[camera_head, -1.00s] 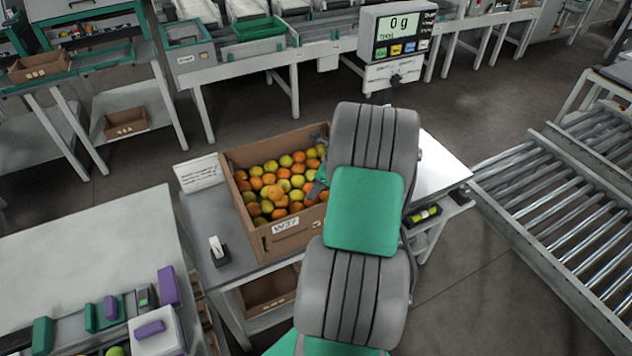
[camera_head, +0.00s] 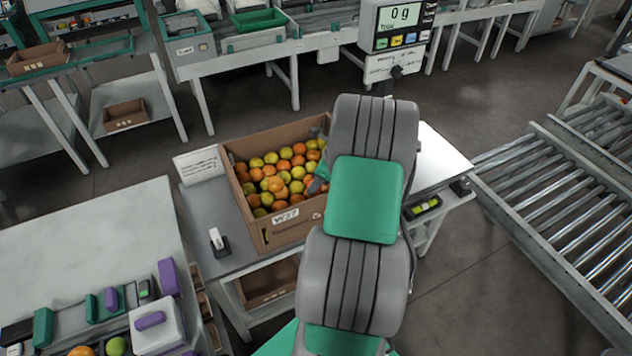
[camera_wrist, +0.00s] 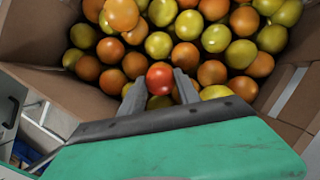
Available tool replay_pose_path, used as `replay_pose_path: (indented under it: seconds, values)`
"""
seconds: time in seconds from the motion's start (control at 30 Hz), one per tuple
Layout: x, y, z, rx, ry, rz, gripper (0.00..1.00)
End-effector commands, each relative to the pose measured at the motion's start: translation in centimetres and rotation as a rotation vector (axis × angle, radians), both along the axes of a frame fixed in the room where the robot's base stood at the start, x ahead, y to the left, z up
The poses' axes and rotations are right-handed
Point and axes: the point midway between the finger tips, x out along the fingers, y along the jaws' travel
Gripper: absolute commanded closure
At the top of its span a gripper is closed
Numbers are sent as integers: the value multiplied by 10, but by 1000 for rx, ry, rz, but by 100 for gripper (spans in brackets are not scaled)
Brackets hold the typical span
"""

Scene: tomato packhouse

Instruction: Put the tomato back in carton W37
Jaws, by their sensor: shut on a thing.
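Carton W37 (camera_head: 272,236) is an open cardboard box on a grey table, with a white label reading W37 on its near wall. It is filled with orange, yellow and green-yellow tomatoes. In the wrist view, my gripper (camera_wrist: 160,88) is shut on a red tomato (camera_wrist: 160,75), held between its two grey fingers. The gripper is over the carton's (camera_wrist: 45,88) inside, with the other tomatoes beyond the held one. I cannot tell whether the held tomato touches them. In the head view my arm hides most of the gripper and the carton's right side.
A white sign (camera_head: 199,165) and a small white-and-black device (camera_head: 217,241) stand on the table left of the carton. A scale display (camera_head: 403,22) reading 0 g stands behind my arm. A roller conveyor (camera_head: 570,200) is at right; a workbench (camera_head: 90,245) with purple and green items is at left.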

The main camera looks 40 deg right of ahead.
Motion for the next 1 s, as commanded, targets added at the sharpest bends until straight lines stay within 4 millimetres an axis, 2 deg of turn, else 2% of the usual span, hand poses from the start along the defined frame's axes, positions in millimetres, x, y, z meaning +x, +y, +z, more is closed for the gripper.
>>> replay_pose_path:
  seconds: [0.47, 0.5, 0.7, 0.8, 0.97, 1.0]
  values:
    - [0, 0, -8, 1, 0, 0, 81]
    - [0, 0, -8, 0, 0, 0, 60]
    - [0, 0, -7, 0, 0, 0, 44]
    - [0, 0, -7, 0, 0, 0, 36]
    - [0, 0, -7, 0, 0, 0, 36]
    - [0, 0, -8, 0, 0, 0, 39]
